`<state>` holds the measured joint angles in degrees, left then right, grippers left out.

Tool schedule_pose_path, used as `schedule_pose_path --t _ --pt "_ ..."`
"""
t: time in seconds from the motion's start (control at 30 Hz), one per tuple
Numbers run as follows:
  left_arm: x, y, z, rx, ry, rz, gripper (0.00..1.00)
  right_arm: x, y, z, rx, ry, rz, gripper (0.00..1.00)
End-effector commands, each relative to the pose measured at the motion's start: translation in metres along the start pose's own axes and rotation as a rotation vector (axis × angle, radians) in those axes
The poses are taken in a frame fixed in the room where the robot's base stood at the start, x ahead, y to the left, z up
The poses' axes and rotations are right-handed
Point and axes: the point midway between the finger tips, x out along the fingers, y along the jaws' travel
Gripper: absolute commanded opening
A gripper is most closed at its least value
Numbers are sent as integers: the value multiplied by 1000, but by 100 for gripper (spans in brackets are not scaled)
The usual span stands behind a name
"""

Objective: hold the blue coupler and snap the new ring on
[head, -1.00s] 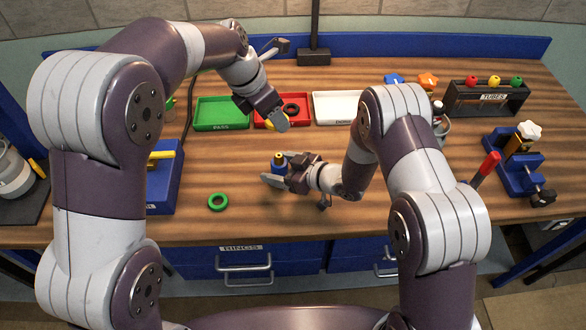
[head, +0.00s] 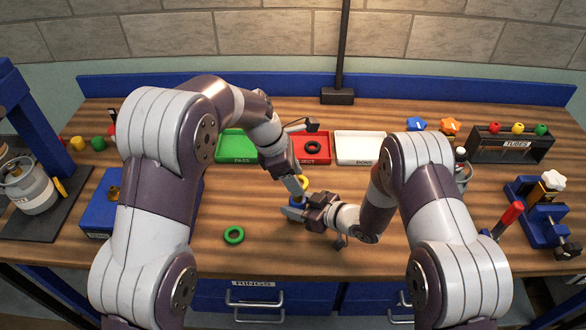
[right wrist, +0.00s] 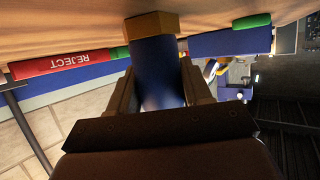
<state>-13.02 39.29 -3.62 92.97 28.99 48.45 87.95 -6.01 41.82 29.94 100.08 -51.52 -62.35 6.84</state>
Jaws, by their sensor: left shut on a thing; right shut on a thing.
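The blue coupler (head: 296,201) stands near the middle of the bench. My right gripper (head: 298,209) is shut around it; in the right wrist view the blue body (right wrist: 157,75) sits between both fingers, with a brass-coloured end (right wrist: 150,25). My left gripper (head: 296,187) is shut on a yellow ring (head: 304,184), just above the coupler. Whether the ring touches the coupler is hidden by the fingers. A green ring (head: 234,235) lies loose on the bench, left of my right gripper.
A green tray (head: 237,158), a red REJECT tray (head: 325,159) with a black ring (head: 313,148), and a white tray (head: 360,160) stand behind the grippers. A blue box (head: 100,212) is left, a tube rack (head: 515,144) right. The front middle is mostly clear.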

Motion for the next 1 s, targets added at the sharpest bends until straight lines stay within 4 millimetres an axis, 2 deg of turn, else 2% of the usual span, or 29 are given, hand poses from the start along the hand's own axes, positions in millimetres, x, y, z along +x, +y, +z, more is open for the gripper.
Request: schedule_pose_path --t 0.1,0.53,1.0 --pt "0 -1 0 59 1 -24 24 0 0 1 1 -2 0 10" --pt "2 -1 -1 57 1 -23 24 0 0 1 1 -2 0 10" --pt "28 -1 -11 57 0 -23 24 0 0 1 1 -1 0 10"
